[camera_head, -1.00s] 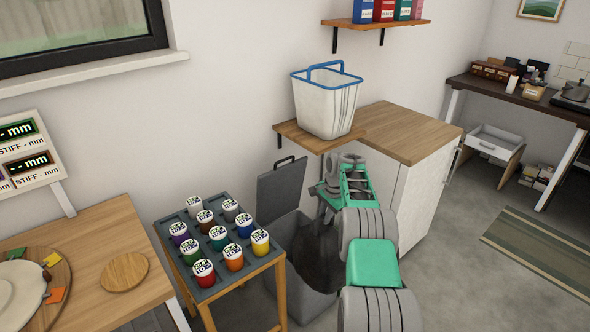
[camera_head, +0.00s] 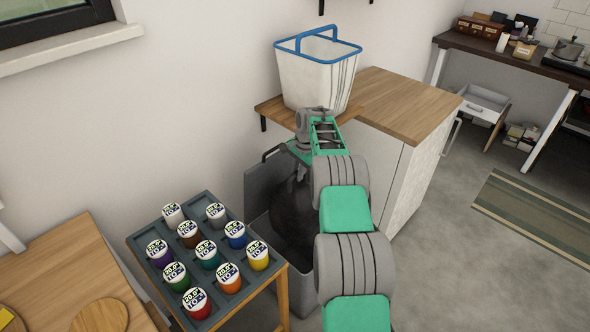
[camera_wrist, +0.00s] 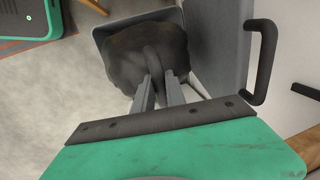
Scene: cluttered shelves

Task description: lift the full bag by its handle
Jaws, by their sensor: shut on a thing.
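The full bag is a dark, bulging sack (camera_head: 290,218) standing up out of the open grey bin (camera_head: 262,232). In the wrist view the bag (camera_wrist: 125,55) fills the bin's mouth, and its dark handle stands up in a loop toward me. My gripper (camera_wrist: 158,88) is shut on the handle, with one finger on each side of it. The bag's lower part is hidden inside the bin.
The bin's lid (camera_head: 262,182) stands open against the wall side, with a black handle (camera_wrist: 263,60). A tray stand (camera_head: 150,240) with several coloured cans is close on the left. A white basket (camera_head: 315,82) sits on a shelf above, and a wooden-topped cabinet (camera_head: 410,105) stands right.

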